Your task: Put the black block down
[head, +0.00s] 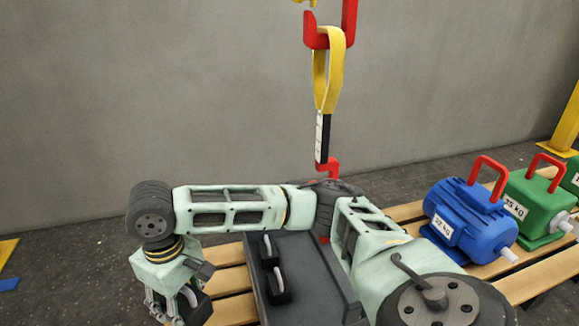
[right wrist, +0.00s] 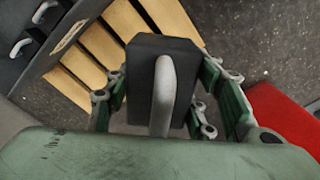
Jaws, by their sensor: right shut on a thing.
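The black block (right wrist: 163,80) has a pale grey handle and sits between the green fingers of my right gripper (right wrist: 170,112) in the right wrist view. The gripper is shut on it. In the head view my right gripper (head: 176,306) is at the lower left, and a dark part of the block (head: 197,307) shows beside its fingers. In the wrist view the block overlaps the edge of the wooden slats and the dark floor; its height above them is hard to tell. My left gripper is in neither view.
A dark tray (head: 318,262) with two black handled blocks (head: 276,285) lies on the slatted wooden table (head: 228,281). A blue motor (head: 466,219) and a green weight (head: 533,199) stand at right. A yellow sling (head: 329,65) hangs from a red hook above the table.

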